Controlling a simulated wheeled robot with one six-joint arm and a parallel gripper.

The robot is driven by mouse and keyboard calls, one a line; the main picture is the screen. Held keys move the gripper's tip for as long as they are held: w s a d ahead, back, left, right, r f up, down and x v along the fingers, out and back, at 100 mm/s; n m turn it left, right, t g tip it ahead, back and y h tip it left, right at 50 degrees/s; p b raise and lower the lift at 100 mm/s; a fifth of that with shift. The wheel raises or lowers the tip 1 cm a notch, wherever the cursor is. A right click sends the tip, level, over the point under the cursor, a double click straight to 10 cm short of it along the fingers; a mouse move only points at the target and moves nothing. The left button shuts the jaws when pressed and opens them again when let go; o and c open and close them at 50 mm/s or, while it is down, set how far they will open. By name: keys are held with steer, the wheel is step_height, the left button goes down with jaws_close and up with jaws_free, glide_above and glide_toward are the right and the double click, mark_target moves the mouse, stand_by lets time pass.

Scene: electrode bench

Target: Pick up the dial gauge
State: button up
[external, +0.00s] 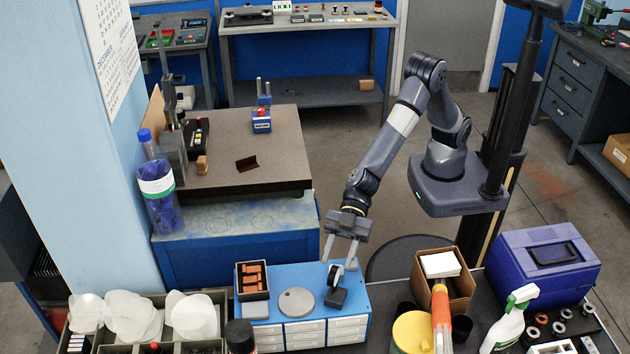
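The dial gauge (336,273) appears to be the small dark round-faced piece on a dark block (336,298), at the right end of the blue drawer cabinet's top (272,276). My gripper (339,262) points down over that end of the cabinet. Its two grey fingers are spread apart, with the tips at the gauge's upper part, one to each side in the picture. I cannot tell whether either finger touches it. The gauge looks upright and still rests on the cabinet. Its face is too small to read.
On the cabinet, a grey disc (297,302) lies left of the gauge, and a dark box (253,281) of orange-brown blocks stands further left. To the right are a cardboard box (459,292), a yellow tub (411,334) and a purple case (540,264). A granite-topped bench (270,150) stands behind.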

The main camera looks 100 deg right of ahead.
mark_target(333, 268)
steer(key=shift+p+x, duration=0.5)
steer(key=shift+x, duration=1.85)
steer(key=shift+s+a+r, duration=0.15)
steer(key=shift+r, duration=0.05)
jaws_close()
steer(key=shift+r, duration=0.1)
